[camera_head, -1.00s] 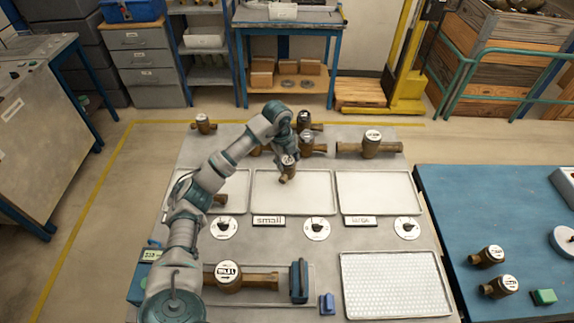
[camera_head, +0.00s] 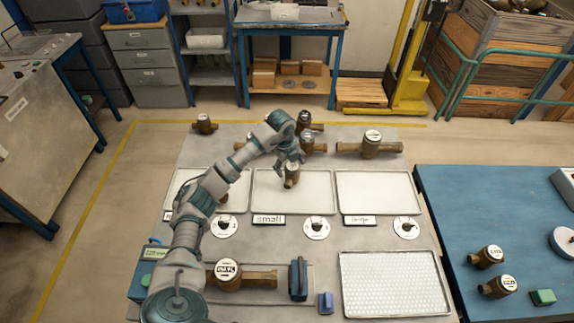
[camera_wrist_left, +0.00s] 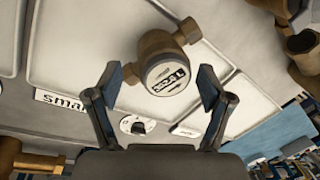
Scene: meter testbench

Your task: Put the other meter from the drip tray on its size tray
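A small brass meter (camera_head: 291,178) with a white dial stands in the middle tray (camera_head: 325,203), behind the "small" label (camera_head: 268,219). My left gripper (camera_head: 289,160) is just above and behind it. In the left wrist view, the left gripper's fingers (camera_wrist_left: 159,88) are spread, with the meter (camera_wrist_left: 165,75) between them and a gap on both sides. The perforated drip tray (camera_head: 395,285) at the front right is empty. My right gripper is not in view.
The right tray (camera_head: 378,193), behind the "large" label (camera_head: 360,220), is empty. The left tray is partly covered by my arm. Larger meters (camera_head: 370,145) stand along the back. Two meters (camera_head: 487,256) stand on the blue table.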

